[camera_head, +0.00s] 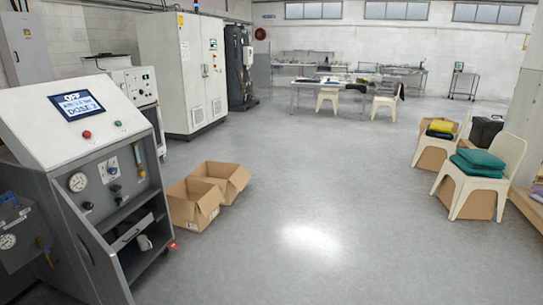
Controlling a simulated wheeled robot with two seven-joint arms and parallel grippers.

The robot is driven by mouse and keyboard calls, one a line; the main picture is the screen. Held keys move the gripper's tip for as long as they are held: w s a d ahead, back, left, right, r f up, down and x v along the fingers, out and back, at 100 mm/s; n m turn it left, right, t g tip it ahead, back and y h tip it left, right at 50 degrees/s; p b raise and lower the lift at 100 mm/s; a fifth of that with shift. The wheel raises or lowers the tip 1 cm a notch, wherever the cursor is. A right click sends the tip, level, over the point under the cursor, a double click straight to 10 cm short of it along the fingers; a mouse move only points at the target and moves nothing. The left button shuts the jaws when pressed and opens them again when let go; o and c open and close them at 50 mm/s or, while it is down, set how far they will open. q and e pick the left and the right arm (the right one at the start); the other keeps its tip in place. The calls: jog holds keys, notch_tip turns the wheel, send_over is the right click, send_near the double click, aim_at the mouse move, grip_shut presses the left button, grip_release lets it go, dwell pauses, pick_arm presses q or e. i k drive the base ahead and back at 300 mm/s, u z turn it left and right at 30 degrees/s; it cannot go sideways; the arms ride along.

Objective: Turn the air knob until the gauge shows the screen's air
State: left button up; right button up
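The grey and white washer console (95,150) stands at the left. Its tilted screen (76,105) reads "OFF", a small air line whose value I cannot read surely, and "DOSE" with a 3. A large round white gauge (77,182) is on the front panel, with a dark knob (87,205) below it. A smaller gauge (112,171) sits to the right, with another dark knob (115,188) below. The needles are too small to read, and I cannot tell which knob is the air one. Neither gripper shows.
A red button (86,134) and a flow tube (138,158) are on the console. Chairs with folded cloths (479,162) stand far right. The middle floor is clear.

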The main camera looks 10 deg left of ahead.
aim_at(87, 206)
jog(key=u, duration=0.25)
jog(key=i, duration=1.95)
jog(key=u, duration=0.25)
